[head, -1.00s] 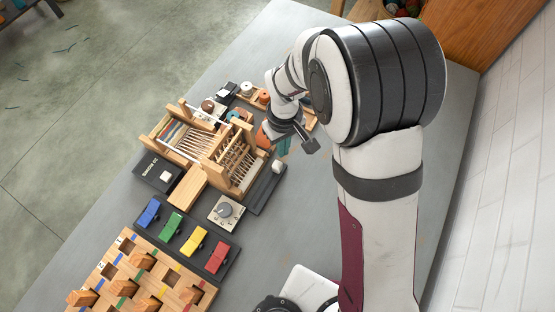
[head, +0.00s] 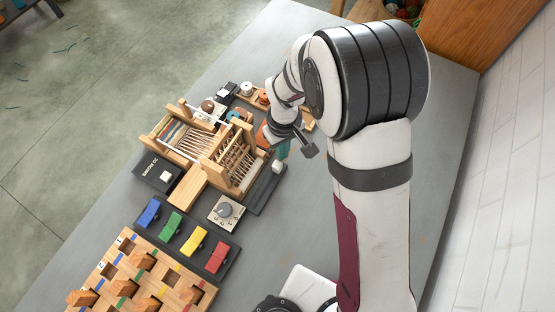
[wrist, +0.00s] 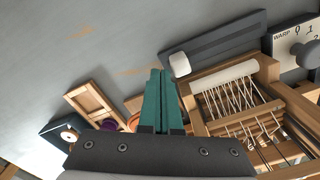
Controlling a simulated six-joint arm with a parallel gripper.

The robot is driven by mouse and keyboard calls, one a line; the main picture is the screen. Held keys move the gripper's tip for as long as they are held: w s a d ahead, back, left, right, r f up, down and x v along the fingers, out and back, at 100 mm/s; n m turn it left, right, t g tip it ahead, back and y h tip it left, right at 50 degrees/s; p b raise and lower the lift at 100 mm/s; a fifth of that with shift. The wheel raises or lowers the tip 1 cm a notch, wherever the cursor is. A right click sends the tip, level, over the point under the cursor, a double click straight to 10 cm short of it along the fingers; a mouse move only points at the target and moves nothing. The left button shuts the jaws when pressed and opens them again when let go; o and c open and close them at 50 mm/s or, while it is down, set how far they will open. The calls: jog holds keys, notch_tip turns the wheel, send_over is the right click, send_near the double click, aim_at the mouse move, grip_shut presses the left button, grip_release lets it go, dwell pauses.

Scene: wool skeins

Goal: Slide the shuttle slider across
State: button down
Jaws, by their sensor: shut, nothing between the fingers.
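The shuttle slider is a white knob (head: 277,167) on a dark grey track (head: 262,195) beside the wooden loom. The knob stands at the track's far end in the head view. In the wrist view the knob (wrist: 180,64) is at the left end of the track (wrist: 228,43). My gripper (head: 283,153) is shut and empty, its teal fingers just beyond the knob's end of the track. In the wrist view the fingertips (wrist: 161,72) point close to the knob's left side; I cannot tell if they touch it.
The wooden loom (head: 210,155) stands right along the track. A dial panel (head: 226,212) labelled WARP in the wrist view is past the track's near end. Coloured levers (head: 185,235) and a pegged board (head: 130,280) lie nearer. Bare grey table (wrist: 80,50) is open on the other side.

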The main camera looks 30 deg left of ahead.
jog(key=shift+f, duration=0.25)
jog(key=shift+s, duration=0.15)
jog(key=shift+s, duration=5)
jog(key=shift+w, duration=0.2)
jog(key=shift+r, duration=0.1)
notch_tip(320, 180, up, 8)
